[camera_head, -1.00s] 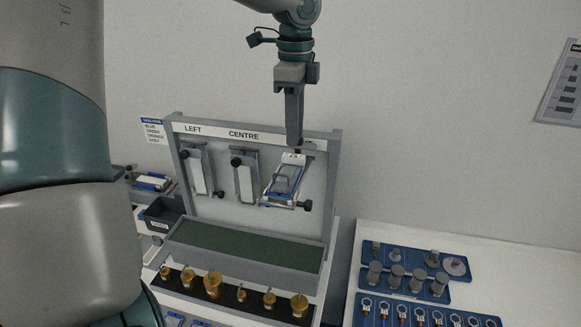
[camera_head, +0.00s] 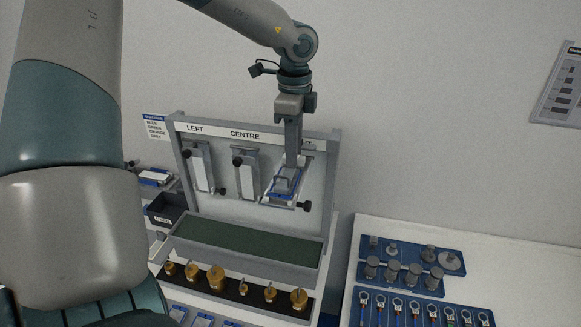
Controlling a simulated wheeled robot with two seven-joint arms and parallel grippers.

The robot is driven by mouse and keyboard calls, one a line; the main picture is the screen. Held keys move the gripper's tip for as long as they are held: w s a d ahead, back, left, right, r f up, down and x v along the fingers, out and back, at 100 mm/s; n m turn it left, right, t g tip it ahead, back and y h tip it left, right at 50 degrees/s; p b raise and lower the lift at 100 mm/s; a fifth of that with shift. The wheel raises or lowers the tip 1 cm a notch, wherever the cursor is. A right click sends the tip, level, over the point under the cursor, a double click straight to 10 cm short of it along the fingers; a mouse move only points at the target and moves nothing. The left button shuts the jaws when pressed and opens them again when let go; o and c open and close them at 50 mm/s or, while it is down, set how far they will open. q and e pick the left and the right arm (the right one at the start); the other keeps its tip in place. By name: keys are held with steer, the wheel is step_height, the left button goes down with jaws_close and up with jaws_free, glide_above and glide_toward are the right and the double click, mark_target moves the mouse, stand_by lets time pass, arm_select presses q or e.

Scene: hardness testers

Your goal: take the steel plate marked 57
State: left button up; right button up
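My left gripper (camera_head: 291,160) points down at the right-hand station of the grey rack. Its fingers show edge-on, so I cannot tell whether they are open or shut. Their tips overlap the top of a blue-edged holder with a grey handle (camera_head: 284,183), which leans out from the rack panel; I cannot tell if they touch it. The holder's number label is hidden behind the fingers. Pale plates hang at the LEFT station (camera_head: 202,168) and the CENTRE station (camera_head: 246,174). I can read no 57 on any plate. My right gripper is not in view.
The rack (camera_head: 336,180) has a green-lined trough (camera_head: 245,240) below its panel. Several brass weights (camera_head: 217,277) stand in front. A dark bin (camera_head: 163,210) is at the left. Blue trays with grey cylinders (camera_head: 413,273) and rings (camera_head: 398,305) lie on the right-hand table.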

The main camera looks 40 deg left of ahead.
arm_select(q)
jaws_close()
steer(key=shift+r, duration=0.15)
steer(key=shift+w+r+b, duration=0.1)
steer(key=shift+r+b, duration=0.4)
steer(key=shift+b, duration=0.05)
step_height(320, 180, up, 2)
steer(key=shift+r+b, duration=0.15)
steer(key=shift+b, duration=0.6)
steer(key=shift+d+r, duration=0.25)
steer(key=shift+r, duration=0.05)
steer(key=w+d+r+b, duration=0.3)
steer(key=d+r, duration=0.4)
steer(key=d, duration=0.3)
steer(key=shift+w+d+b, duration=0.2)
steer(key=shift+d+b, duration=0.15)
steer(key=shift+b, duration=0.55)
